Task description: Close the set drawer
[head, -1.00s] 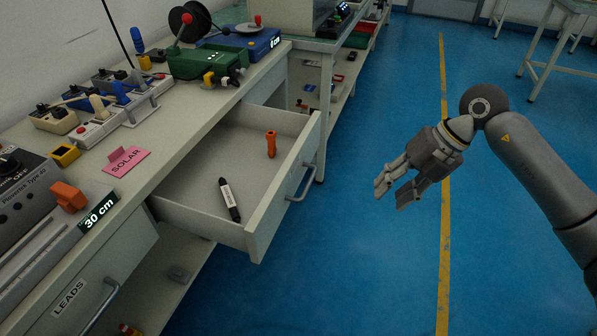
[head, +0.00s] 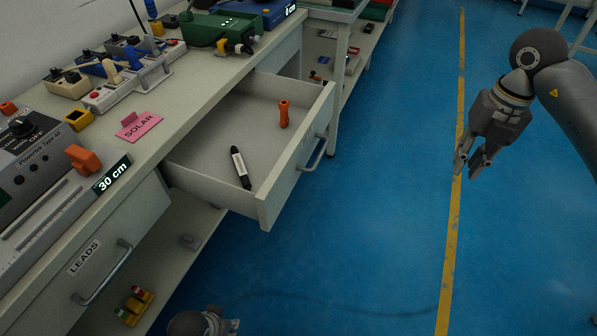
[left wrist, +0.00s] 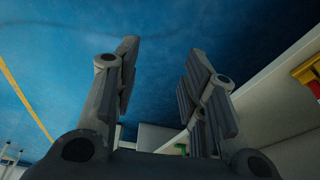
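The set drawer (head: 283,180) stands pulled out from the bench, its front panel and bar handle (head: 313,153) facing right. Inside lie a black marker with a white label (head: 241,168) and an upright orange tool (head: 284,114). My right gripper (head: 469,167) hangs right of the drawer over the floor, open and empty, well apart from it. Part of my left arm (head: 205,322) shows at the bottom edge in the head view, below and in front of the drawer. In the left wrist view my left gripper (left wrist: 163,60) is open with nothing between its fingers.
A closed drawer marked LEADS (head: 100,262) is at the lower left. The bench top holds a pink SOLAR card (head: 139,125), a power supply (head: 40,160) and a green device (head: 220,30). A lower shelf holds small parts (head: 134,305). Blue floor right of the drawer is clear.

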